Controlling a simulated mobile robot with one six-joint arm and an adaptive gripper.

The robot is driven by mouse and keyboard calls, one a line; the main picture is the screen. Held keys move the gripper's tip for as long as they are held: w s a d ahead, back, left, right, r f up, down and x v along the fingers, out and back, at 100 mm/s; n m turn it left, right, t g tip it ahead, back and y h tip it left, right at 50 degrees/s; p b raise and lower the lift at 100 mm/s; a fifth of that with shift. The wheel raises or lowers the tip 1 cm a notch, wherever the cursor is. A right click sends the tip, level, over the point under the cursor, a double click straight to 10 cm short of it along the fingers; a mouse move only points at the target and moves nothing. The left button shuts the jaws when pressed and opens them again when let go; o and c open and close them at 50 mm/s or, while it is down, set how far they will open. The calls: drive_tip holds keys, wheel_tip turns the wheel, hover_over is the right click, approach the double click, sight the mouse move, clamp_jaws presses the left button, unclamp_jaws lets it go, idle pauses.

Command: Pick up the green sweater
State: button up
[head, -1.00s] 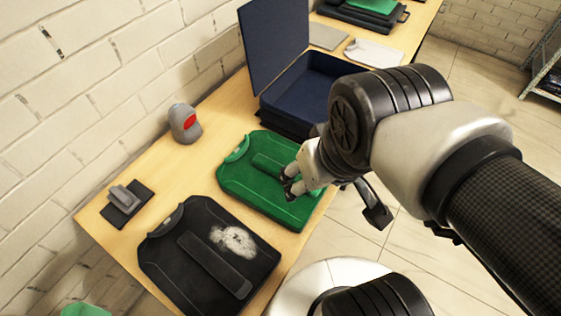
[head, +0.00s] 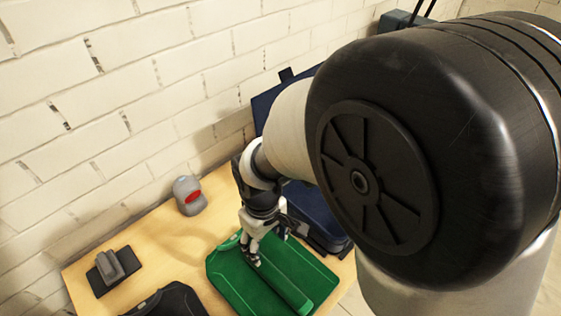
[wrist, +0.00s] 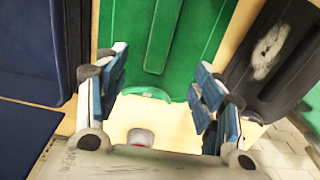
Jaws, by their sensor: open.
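The green sweater (head: 222,272) lies folded flat on the wooden table in the head view, with a raised strip along its middle. In the wrist view the sweater (wrist: 125,30) fills the upper middle, its collar edge facing the fingers. My gripper (head: 252,258) is over the sweater's collar half in the head view, with part of the sweater hidden beneath it. In the wrist view my gripper (wrist: 161,82) has its fingers wide apart, with nothing held between them. I cannot tell whether the fingertips touch the cloth.
A black garment (head: 168,302) with a pale patch in the wrist view (wrist: 268,50) lies beside the sweater. A dark blue open box (head: 318,212) stands on the other side. A grey object with a red front (head: 190,196) and a grey block on a black pad (head: 112,268) stand near the wall.

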sight(268, 269)
wheel_tip(268, 269, down, 16)
drive_tip(key=b, duration=0.5)
drive_tip(key=shift+s+b, duration=0.15)
drive_tip(key=shift+b, duration=0.25)
drive_tip(key=shift+r, duration=0.1)
drive_tip(key=shift+c, duration=0.3)
clamp_jaws()
